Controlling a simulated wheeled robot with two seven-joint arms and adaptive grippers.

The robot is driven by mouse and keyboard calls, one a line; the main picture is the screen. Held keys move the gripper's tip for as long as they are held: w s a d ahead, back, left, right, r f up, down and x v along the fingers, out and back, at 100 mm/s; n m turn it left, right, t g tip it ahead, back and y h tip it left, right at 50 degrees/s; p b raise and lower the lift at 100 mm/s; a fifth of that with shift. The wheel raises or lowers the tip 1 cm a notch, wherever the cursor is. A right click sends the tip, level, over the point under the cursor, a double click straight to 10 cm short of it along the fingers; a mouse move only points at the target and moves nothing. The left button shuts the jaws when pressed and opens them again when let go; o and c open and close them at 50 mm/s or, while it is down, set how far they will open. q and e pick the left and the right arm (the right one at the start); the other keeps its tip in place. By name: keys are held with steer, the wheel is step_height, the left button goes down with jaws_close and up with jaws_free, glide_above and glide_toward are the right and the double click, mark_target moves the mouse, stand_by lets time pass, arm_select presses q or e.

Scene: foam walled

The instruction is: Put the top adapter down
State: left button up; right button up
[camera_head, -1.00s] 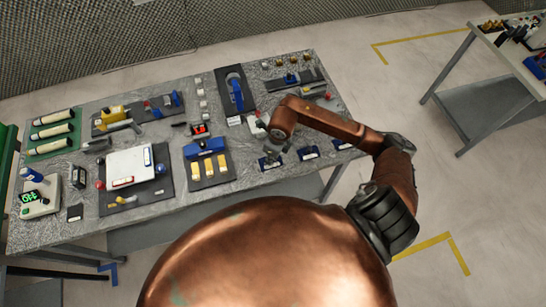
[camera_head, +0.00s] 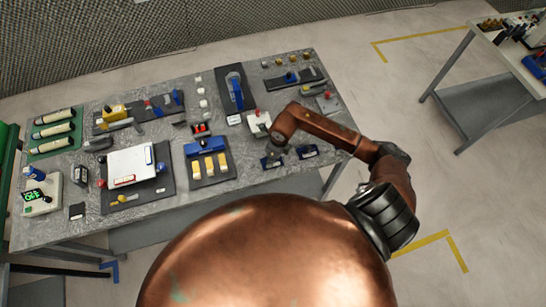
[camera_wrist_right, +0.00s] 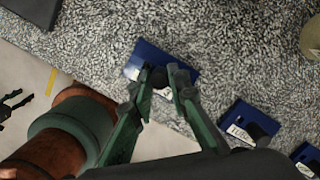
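My right gripper (camera_head: 273,152) is low over the front right of the table, at a blue block (camera_head: 271,163). In the right wrist view its fingers (camera_wrist_right: 159,72) stand on both sides of a black round knob on this blue block (camera_wrist_right: 143,56), which has a white label. The knob fills most of the gap; I cannot tell whether the fingers press on it. Two similar labelled blue blocks with black parts, a middle one (camera_wrist_right: 238,113) and an outer one (camera_wrist_right: 301,152), lie in a row to the right. I cannot tell which item is the top adapter.
The grey table (camera_head: 75,230) is crowded. A blue fixture with yellow bars (camera_head: 208,166) stands left of the gripper, and a white box with a red part (camera_head: 259,123) lies behind it. A dark board with a blue tool (camera_head: 235,90) lies farther back.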

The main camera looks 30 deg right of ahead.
mark_target(276, 164)
steer(key=o, duration=0.4)
steer(key=shift+r, duration=0.1)
steer(key=shift+r, duration=0.15)
steer(key=r, duration=0.4)
steer(key=s+r+b, duration=0.1)
steer(key=r, duration=0.3)
steer(key=d+r, duration=0.1)
steer(key=r, duration=0.2)
steer(key=shift+s+r+b, duration=0.3)
steer(key=shift+r+b, duration=0.1)
steer(key=shift+a, duration=0.1)
stand_by(0.7)
